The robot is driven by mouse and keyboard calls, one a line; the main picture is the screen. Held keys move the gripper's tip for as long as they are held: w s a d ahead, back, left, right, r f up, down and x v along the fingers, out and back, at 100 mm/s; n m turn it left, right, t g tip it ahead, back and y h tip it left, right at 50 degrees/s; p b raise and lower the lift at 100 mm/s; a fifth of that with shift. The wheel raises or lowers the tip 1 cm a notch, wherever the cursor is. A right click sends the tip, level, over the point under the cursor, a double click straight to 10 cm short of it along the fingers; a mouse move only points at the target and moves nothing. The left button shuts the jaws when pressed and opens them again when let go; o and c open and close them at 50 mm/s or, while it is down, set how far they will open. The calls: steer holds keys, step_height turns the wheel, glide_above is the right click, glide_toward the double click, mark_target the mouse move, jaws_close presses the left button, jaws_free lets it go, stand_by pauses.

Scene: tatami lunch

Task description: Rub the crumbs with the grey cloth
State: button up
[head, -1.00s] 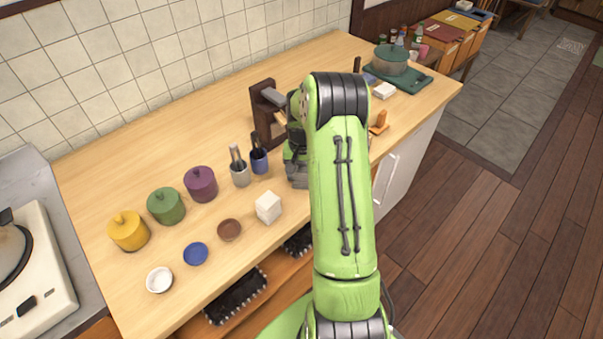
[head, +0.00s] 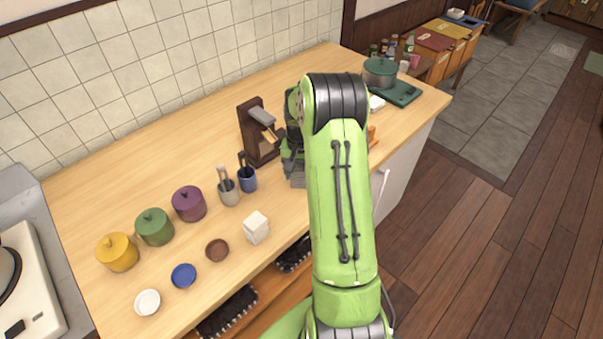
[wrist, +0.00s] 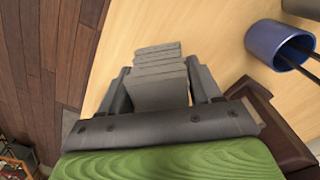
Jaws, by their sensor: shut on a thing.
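My gripper (wrist: 162,92) is shut on the grey cloth (wrist: 160,76), a folded, layered grey block between the two fingers in the wrist view. Bare wood counter lies beyond the cloth; I cannot tell whether the cloth touches it. In the head view my green arm covers much of the gripper, and a grey part (head: 298,180) shows low at its left side, over the counter near the front edge. I see no crumbs in either view; my arm hides part of the counter.
A dark brown stand (head: 258,140) is close left of my gripper on the counter (head: 130,180). A blue cup (head: 248,180) and a grey cup (head: 228,193) hold utensils. A white block (head: 256,228), small dishes and lidded pots stand farther left. A green pot (head: 380,73) is at the far end.

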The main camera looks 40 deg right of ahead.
mark_target(300, 167)
steer(key=shift+r+p, duration=0.85)
steer(key=shift+r, duration=0.65)
